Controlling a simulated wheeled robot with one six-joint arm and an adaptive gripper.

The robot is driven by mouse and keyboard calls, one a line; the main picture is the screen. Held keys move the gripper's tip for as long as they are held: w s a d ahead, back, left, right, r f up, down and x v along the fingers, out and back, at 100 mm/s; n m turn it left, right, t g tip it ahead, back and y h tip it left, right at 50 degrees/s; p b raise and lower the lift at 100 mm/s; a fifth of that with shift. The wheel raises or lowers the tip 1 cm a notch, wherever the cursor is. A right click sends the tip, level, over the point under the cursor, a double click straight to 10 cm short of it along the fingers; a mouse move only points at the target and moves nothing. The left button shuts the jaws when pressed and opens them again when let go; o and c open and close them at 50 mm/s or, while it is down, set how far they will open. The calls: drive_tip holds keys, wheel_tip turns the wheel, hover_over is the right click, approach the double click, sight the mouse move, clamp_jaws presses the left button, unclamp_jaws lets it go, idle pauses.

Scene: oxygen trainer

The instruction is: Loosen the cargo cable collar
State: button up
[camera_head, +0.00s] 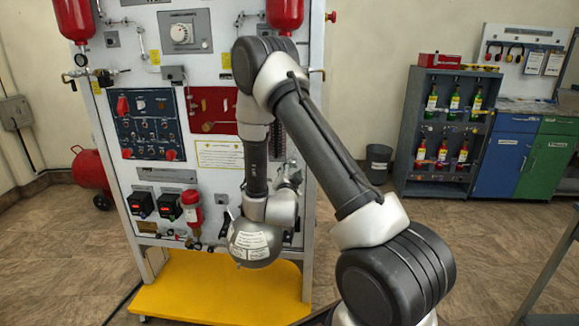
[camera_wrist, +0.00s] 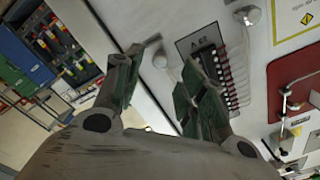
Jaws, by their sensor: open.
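My gripper (camera_wrist: 165,85) is open in the wrist view, its two dark fingers with green pads spread apart in front of the white panel (camera_wrist: 180,18). I see nothing between the pads. In the head view my gripper (camera_head: 290,178) is small and partly hidden by my arm at the panel's lower right. I cannot single out the cargo cable collar for certain. In the wrist view a dark terminal block (camera_wrist: 212,62) with a row of thin pale wires lies behind the right finger, which covers part of it.
The trainer panel (camera_head: 217,178) carries gauges, switches and red bottles, with a yellow base (camera_head: 200,290) below. A red plate with a valve lever (camera_wrist: 288,92) is at the wrist view's right. Shelves (camera_head: 440,135) stand at the back right. Floor between is clear.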

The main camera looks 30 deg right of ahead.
sight(293, 164)
drive_tip(key=x, duration=0.5)
clamp_jaws()
